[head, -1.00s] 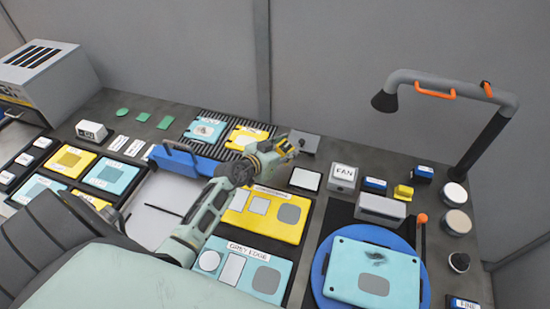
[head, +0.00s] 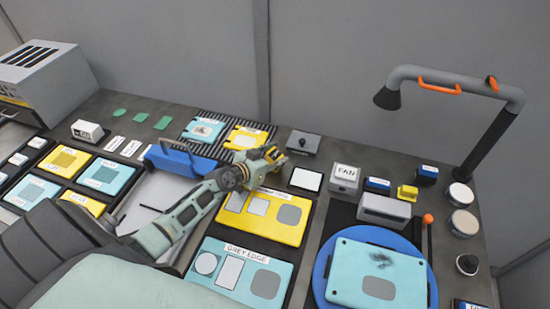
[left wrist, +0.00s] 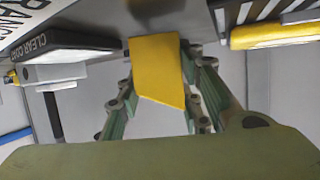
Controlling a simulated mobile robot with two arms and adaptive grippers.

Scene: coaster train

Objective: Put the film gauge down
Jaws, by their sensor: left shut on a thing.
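My left gripper (head: 274,158) is shut on a yellow block, which I take to be the film gauge (left wrist: 158,68). In the left wrist view the block sits between the green-grey fingers (left wrist: 157,100). In the head view the gripper is over the worktop, just behind the large yellow panel (head: 262,216) and to the right of the yellow tile (head: 244,138) on the ribbed rack. The gripper and arm mostly hide the gauge there. Whether the gauge touches the surface I cannot tell. My right gripper is not in view.
A dark plate with a knob (head: 303,143) and a white pad (head: 305,179) lie close to the gripper's right. A FAN box (head: 345,174) stands farther right. A blue disc (head: 322,258) carries a light-blue panel (head: 375,272).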

